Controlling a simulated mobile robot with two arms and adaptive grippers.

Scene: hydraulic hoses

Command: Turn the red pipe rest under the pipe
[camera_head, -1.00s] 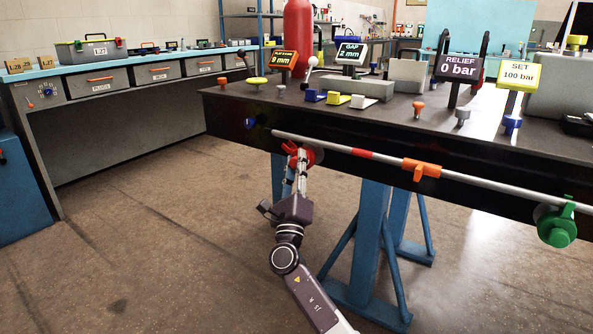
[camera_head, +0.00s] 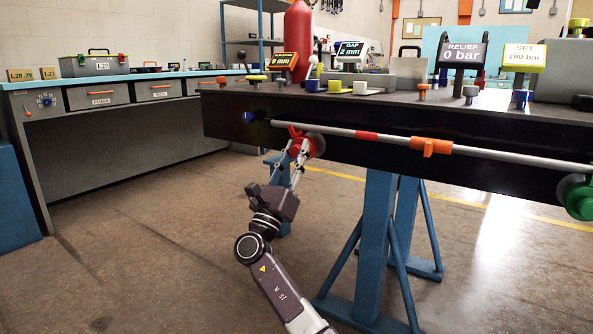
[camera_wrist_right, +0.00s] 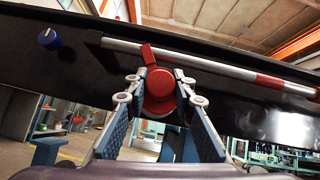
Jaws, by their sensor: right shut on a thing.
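The red pipe rest (camera_head: 309,144) sits on the dark front side of the bench, just under the left part of the grey pipe (camera_head: 345,131). In the right wrist view, the red pipe rest (camera_wrist_right: 160,90) shows a round body with a tab that reaches up to the pipe (camera_wrist_right: 205,62). My right gripper (camera_head: 298,150) comes from below and is shut on the red pipe rest, with one finger on each side of it (camera_wrist_right: 157,98). My left gripper is not in view.
A blue knob (camera_head: 249,117) is left of the pipe's end. Blue trestle legs (camera_head: 372,245) stand below the bench, right of my arm. Open floor lies to the left.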

